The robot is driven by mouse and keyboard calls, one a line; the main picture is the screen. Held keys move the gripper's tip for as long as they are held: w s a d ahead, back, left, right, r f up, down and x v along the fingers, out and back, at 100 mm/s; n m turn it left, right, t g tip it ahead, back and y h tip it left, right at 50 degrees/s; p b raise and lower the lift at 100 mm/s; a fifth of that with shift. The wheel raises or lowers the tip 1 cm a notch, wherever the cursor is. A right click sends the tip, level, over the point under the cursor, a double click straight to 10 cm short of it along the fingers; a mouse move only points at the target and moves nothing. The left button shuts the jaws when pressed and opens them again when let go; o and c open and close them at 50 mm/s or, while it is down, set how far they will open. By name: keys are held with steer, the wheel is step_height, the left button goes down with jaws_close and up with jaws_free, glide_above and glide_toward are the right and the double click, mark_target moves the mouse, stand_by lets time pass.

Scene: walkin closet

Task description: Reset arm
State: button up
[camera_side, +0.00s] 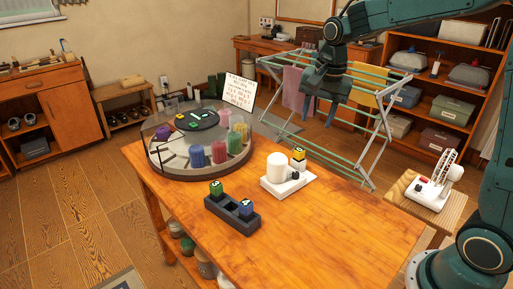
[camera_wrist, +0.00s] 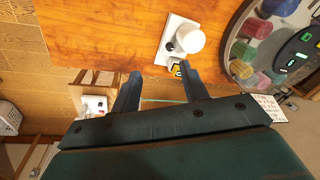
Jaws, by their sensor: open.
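My gripper (camera_side: 320,106) is dark teal and hangs above the far right side of the wooden table, pointing down. In the wrist view its two fingers (camera_wrist: 162,86) are spread apart with nothing between them. It is open and empty, clear of the table and the things on it. My arm reaches to it from the right edge of the side view.
The wooden table (camera_side: 330,222) holds a round glass-walled carousel (camera_side: 180,172) with coloured jars, a white device (camera_side: 284,190) with a white cylinder, and a dark block holder (camera_side: 240,224). A drying rack (camera_side: 350,130) stands behind. The table's right part is clear.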

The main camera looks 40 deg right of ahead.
steer(key=s+a+r+n+t, duration=0.1)
steer(key=s+a+n+t, duration=0.1)
steer(key=s+n, duration=0.4)
steer(key=s+a+r+n+t, duration=0.1)
steer(key=s+a+n, duration=0.3)
steer(key=s, duration=1.3)
steer(key=r+n, duration=0.1)
steer(key=n, duration=0.1)
steer(key=shift+a+n+t, duration=0.2)
steer(key=shift+n+t, duration=0.1)
steer(key=shift+t, duration=0.1)
